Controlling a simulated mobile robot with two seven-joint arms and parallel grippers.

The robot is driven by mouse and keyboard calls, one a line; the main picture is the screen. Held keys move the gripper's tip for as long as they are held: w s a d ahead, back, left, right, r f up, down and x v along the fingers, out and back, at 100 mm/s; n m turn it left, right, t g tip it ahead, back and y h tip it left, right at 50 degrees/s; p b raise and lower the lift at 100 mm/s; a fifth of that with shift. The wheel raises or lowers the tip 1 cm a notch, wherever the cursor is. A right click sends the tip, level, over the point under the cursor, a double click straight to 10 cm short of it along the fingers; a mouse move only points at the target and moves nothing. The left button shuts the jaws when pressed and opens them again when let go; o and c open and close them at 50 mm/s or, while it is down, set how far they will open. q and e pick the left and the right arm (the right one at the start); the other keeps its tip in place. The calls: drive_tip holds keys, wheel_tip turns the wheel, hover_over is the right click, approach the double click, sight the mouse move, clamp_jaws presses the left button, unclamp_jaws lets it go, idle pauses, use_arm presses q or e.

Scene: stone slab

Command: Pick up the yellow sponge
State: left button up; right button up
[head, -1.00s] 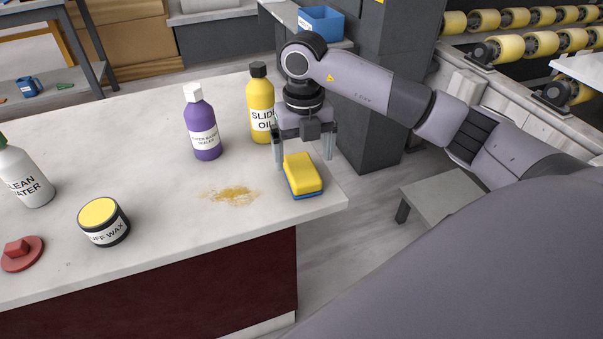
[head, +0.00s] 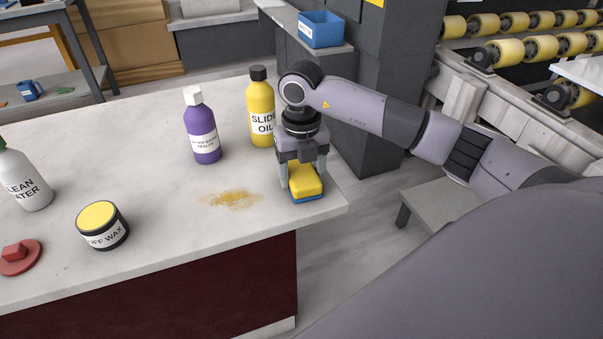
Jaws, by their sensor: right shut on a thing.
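The yellow sponge (head: 307,184) with a blue underside is near the right front corner of the stone slab (head: 150,230). My right gripper (head: 303,178) comes down over it from above, with its fingers shut on the sponge's left and right sides. The sponge's back part is hidden by the gripper. It seems to rest on the slab, though I cannot tell whether it is slightly raised. My left gripper is not in the head view.
A yellow slide oil bottle (head: 261,115) stands just behind and left of my right gripper. A purple bottle (head: 203,130) stands further left. A brown smear (head: 233,199), wax tin (head: 102,226), clean water bottle (head: 24,180) and red knobbed disc (head: 18,257) lie leftward. The slab's edge is close right.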

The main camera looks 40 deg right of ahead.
sight(301, 171)
wheel_tip(301, 171, up, 20)
drive_tip(key=p, duration=0.4)
drive_tip(key=o, duration=0.4)
drive_tip(key=shift+c, duration=0.2)
drive_tip(key=c, duration=0.3)
drive_tip(key=shift+a, duration=0.1)
